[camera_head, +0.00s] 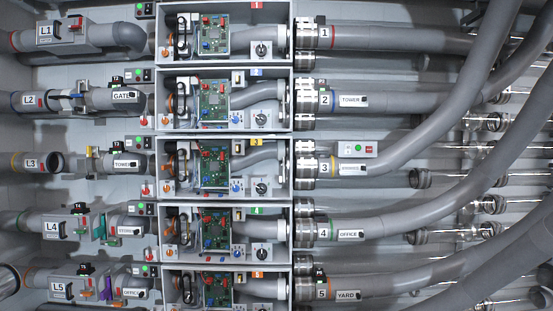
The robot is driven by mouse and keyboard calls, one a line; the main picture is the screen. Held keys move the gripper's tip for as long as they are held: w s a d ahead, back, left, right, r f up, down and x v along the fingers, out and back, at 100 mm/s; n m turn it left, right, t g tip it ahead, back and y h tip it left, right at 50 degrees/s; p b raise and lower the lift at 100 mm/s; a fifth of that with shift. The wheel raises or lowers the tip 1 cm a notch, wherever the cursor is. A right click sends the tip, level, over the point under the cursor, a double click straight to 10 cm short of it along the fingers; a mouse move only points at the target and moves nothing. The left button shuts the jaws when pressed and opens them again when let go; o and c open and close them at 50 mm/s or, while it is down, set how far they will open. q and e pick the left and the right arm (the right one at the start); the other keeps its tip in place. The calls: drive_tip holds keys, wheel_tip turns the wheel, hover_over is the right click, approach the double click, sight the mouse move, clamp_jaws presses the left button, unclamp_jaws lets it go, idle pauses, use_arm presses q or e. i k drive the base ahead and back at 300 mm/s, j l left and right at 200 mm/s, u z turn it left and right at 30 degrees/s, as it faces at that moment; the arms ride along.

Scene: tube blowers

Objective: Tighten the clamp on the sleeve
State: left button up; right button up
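Several grey pipe lines labelled L1 to L5 run in from the left. The L4 line has a green lever-like part (83,226), and the L5 line has a purple one (105,289). The L2 line has a blue-marked joint (74,97). The L3 pipe (48,162) ends open, with a gap before the piece labelled TOWER (122,163). I cannot tell which part is the clamp or whether it is tight. Neither gripper shows.
Open boxes (293,85) with green circuit boards (214,105) and knobs are stacked in the middle. Small switch boxes (145,75) with green lights sit beside the boxes. Clear tubes (490,123) lie behind the hoses.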

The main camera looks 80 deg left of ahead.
sight(89, 150)
drive_tip(key=u, duration=3.75)
